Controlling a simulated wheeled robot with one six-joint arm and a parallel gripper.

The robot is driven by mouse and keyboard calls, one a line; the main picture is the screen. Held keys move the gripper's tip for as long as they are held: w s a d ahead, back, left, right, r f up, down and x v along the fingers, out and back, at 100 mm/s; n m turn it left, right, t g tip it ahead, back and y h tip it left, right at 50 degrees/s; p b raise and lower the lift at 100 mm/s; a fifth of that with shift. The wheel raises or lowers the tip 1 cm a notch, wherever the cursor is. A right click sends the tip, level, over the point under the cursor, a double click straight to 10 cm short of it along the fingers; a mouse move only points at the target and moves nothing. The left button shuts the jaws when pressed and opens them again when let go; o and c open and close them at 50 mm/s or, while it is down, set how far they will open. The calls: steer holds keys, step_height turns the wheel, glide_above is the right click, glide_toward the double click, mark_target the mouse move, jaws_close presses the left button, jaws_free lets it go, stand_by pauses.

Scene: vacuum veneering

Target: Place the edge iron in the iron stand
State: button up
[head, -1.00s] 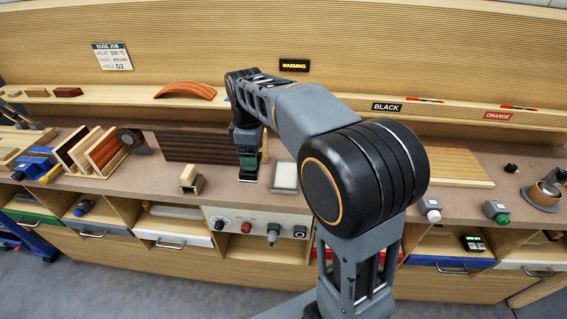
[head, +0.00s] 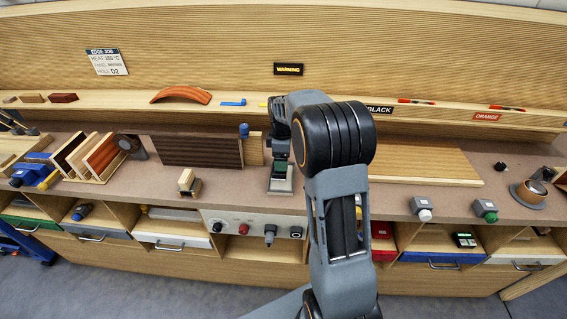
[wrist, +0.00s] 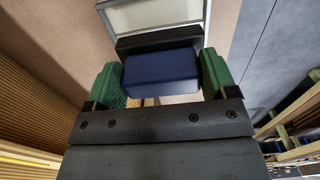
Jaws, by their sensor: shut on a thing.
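My gripper (head: 280,170) is low over the bench, just right of the dark veneer panel. In the wrist view its green fingers (wrist: 160,78) are shut on the blue handle of the edge iron (wrist: 160,70), with a dark part beyond it. A pale plate with a metal frame, which looks like the iron stand (wrist: 165,13), lies just past the iron. It also shows in the head view under my gripper (head: 280,186). The iron is hidden in the head view, and I cannot tell whether it touches the plate.
The dark striped panel (head: 200,150) stands to the left and a light board (head: 425,165) lies to the right. A small wooden block (head: 188,182) sits near the front edge. A blue-topped item (head: 244,131) stands behind my gripper. A control box (head: 255,225) is below the bench edge.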

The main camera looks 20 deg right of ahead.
steer(key=shift+w+d+f, duration=0.1)
steer(key=shift+d+f, duration=0.05)
steer(key=shift+f, duration=0.75)
steer(key=shift+d+f, duration=0.1)
steer(key=shift+f, duration=0.8)
steer(key=shift+f, duration=0.2)
steer(key=o, duration=1.4)
steer(key=shift+r, duration=0.15)
